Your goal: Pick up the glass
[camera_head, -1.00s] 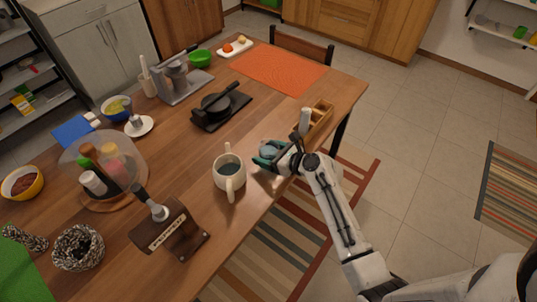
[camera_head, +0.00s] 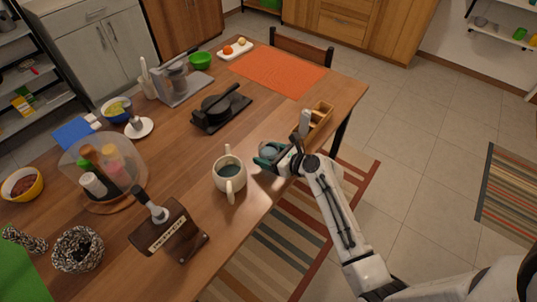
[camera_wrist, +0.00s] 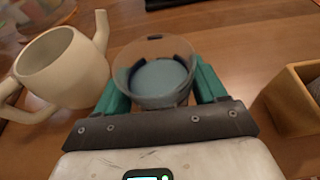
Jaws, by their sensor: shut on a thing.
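The glass (camera_wrist: 155,60) is a clear round tumbler with a bluish base. In the wrist view it stands between the two teal fingers of my gripper (camera_wrist: 162,92), which are shut on it from both sides. In the head view the glass (camera_head: 268,152) is small and partly hidden by my gripper (camera_head: 270,158), near the table's right edge. I cannot tell whether the glass touches the table.
A cream pitcher (camera_head: 229,182) stands close to the left of my gripper; it also shows in the wrist view (camera_wrist: 62,72). A wooden box (camera_head: 319,117) stands to the right, its corner near in the wrist view (camera_wrist: 296,98). A black press (camera_head: 221,108) stands behind.

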